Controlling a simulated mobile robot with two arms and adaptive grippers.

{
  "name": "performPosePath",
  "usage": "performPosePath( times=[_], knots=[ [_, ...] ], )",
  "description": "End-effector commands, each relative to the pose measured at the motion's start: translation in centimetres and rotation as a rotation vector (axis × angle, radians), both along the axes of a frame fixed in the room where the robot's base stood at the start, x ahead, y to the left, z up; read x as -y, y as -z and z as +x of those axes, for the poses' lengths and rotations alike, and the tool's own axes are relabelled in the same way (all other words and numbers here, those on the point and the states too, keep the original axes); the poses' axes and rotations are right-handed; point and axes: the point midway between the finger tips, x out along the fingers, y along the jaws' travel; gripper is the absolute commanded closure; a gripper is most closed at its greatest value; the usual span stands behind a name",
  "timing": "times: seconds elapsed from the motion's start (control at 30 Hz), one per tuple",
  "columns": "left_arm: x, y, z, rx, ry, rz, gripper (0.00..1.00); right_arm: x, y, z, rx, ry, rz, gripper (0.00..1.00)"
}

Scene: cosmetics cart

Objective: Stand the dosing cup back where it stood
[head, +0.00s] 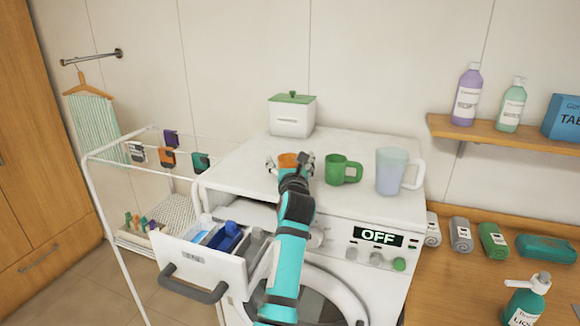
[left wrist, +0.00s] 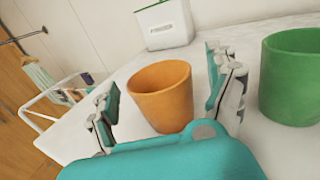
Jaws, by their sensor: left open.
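An orange cup (head: 288,158) stands upright on the white top of the washing machine (head: 245,163). In the left wrist view the orange cup (left wrist: 160,98) is between the two spread fingers of my left gripper (left wrist: 163,92). A gap shows on its left side, and a smaller one on its right. In the head view my left gripper (head: 290,164) is open around the cup and hides its lower part. A green cup with a handle (head: 336,170) stands to the right; it also shows in the left wrist view (left wrist: 290,80). My right gripper is not in view.
A pale blue jug (head: 390,172) stands at the right of the machine top, and a white box with a green lid (head: 292,117) at the back. The detergent drawer (head: 205,262) is pulled out below. A drying rack (head: 105,200) stands left.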

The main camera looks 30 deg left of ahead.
Motion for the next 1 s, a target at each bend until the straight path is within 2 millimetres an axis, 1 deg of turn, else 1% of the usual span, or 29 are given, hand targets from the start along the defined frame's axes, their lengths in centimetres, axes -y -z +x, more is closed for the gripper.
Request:
performPosePath(
  times=[0.1,0.33,0.7,0.83,0.87,1.0],
  knots=[
    [-0.45,-0.01,0.64,0.0,0.001,0.0,0.11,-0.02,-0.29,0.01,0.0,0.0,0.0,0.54],
    [-0.49,0.1,0.68,0.0,0.001,0.0,0.11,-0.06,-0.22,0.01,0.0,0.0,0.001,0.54],
    [-0.5,0.1,0.65,0.0,0.0,0.0,0.6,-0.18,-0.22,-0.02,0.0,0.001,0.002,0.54],
    [-0.5,0.1,0.65,0.0,0.0,0.0,0.6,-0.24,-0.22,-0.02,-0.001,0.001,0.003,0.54],
    [-0.5,0.1,0.65,0.0,0.0,0.0,0.64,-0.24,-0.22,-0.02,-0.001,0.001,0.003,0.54],
    [-0.51,0.1,0.65,0.0,0.0,0.0,0.64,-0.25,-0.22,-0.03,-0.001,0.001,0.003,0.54]
  ],
)
